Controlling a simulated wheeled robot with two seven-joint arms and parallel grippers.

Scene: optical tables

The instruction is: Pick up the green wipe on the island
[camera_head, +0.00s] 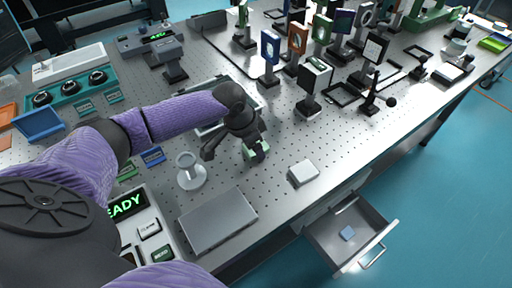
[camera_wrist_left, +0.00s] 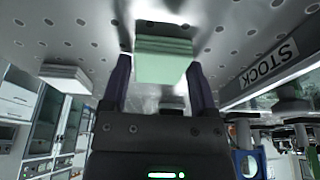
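The green wipe (camera_head: 262,155) is a small pale green folded stack on the perforated metal table, partly hidden by my left gripper (camera_head: 256,148) in the head view. In the left wrist view the wipe (camera_wrist_left: 165,62) lies between and just past the two dark fingers of my left gripper (camera_wrist_left: 160,85). The fingers are apart, one on each side of the wipe, with a thin gap showing on one side. I cannot tell whether they touch it. My right gripper is not in view.
A white block (camera_head: 303,172) and a grey flat box (camera_head: 218,220) lie near the front edge. Optic mounts (camera_head: 314,82) crowd the back.

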